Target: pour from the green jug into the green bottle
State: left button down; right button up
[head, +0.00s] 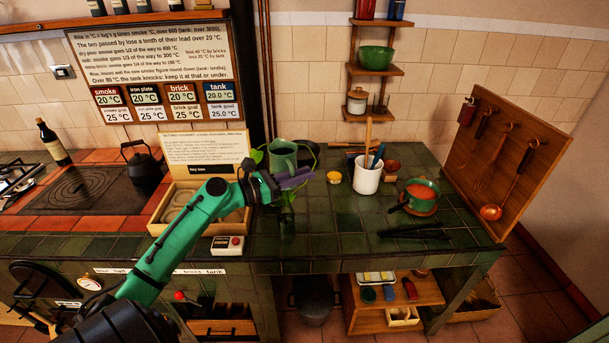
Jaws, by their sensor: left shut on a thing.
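The green jug (283,155) is over the middle of the green-tiled counter, with its open top showing and a dark curved handle at its right. My left gripper (292,180) is shut on it, in front of its lower part, and the fingers hide where they grip. The jug looks roughly upright. What looks like the green bottle (287,222) stands on the counter just below the gripper in the picture. Its upper part is partly hidden by the gripper and is hard to make out against the dark tiles. My right gripper is not in view.
The counter's front middle is clear.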

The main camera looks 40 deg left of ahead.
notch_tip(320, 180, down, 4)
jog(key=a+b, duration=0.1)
jog(key=b, duration=0.2)
pick_arm(q)
jog(key=d+n+p, duration=0.1)
jog(key=p, duration=0.2)
jog(key=s+n+p, duration=0.1)
jog(key=p, duration=0.2)
jog(key=shift+s+d+r+n, duration=0.2)
jog(key=shift+s+d+n, duration=0.05)
jog(key=shift+d+n, duration=0.15)
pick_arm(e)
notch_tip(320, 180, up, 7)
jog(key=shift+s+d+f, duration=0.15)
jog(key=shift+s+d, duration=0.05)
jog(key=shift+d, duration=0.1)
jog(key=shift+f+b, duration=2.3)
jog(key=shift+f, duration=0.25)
pick_arm(q)
notch_tip(320, 180, down, 7)
jog(key=n+g+p, duration=0.1)
jog(key=n+p, duration=0.1)
jog(key=p, duration=0.3)
jog(key=shift+w+d+r, duration=0.15)
jog(key=shift+w+d, duration=0.1)
jog(key=shift+w, duration=0.15)
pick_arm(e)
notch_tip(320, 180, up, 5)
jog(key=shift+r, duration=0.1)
